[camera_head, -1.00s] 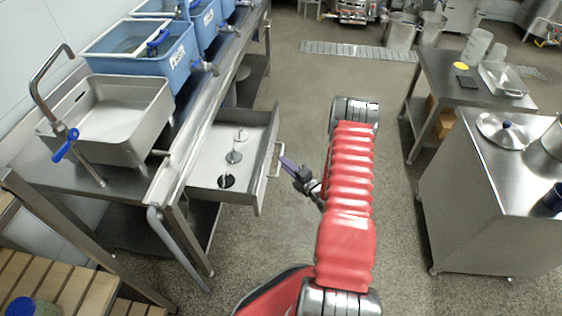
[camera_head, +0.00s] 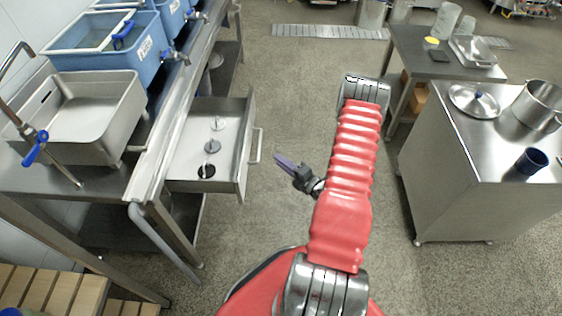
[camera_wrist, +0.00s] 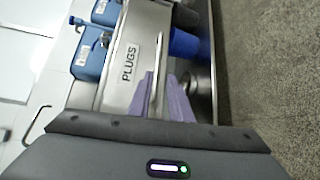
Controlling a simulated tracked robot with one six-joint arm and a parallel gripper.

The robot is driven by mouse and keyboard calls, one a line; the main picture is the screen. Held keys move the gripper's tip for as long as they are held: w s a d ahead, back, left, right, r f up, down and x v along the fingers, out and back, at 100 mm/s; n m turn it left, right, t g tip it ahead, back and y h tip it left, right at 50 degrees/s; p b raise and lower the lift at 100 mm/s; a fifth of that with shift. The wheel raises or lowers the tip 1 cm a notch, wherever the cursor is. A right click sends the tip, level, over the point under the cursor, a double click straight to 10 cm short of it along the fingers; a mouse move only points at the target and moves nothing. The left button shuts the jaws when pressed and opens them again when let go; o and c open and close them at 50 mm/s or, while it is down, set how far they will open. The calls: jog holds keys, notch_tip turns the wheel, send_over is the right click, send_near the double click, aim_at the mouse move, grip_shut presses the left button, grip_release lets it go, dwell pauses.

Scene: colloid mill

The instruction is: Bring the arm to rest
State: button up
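My arm with red ribbed sleeves (camera_head: 345,185) reaches forward, folded, over the open floor. My gripper (camera_head: 283,163) has purple fingers that point left toward the drawer and stop short of its handle. The gripper looks open and empty. The drawer (camera_head: 243,150) is pulled out under the steel counter. It holds three round plugs (camera_head: 212,146) in a row. Its front shows the label "PLUGS" (camera_wrist: 129,63) in the wrist view.
The counter at left carries a steel sink (camera_head: 95,115) and blue tubs (camera_head: 110,58). At right a steel cabinet (camera_head: 460,185) bears a lid (camera_head: 474,101), a pot (camera_head: 540,105) and a blue cup (camera_head: 531,161). The floor (camera_head: 300,110) between is clear.

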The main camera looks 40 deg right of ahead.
dwell(0.4)
jog(key=s+d+f+m+g+h, duration=0.2)
jog(key=s+d+f+m+g, duration=0.1)
jog(key=s+f+m+g, duration=0.75)
notch_tip(320, 180, up, 15)
jog(key=s+a+m+g, duration=0.25)
jog(key=m+g, duration=0.25)
jog(key=m, duration=0.3)
jog(key=s+a+r+t, duration=0.2)
jog(key=a+r, duration=1.3)
jog(key=r, duration=0.3)
jog(key=s+a+r+m+t+y, duration=0.1)
jog(key=s+a+r+t, duration=0.1)
jog(key=a+r, duration=1.4)
notch_tip(320, 180, up, 3)
jog(key=shift+s+a+r+t, duration=0.15)
jog(key=shift+s+t, duration=0.05)
jog(key=shift+t, duration=0.15)
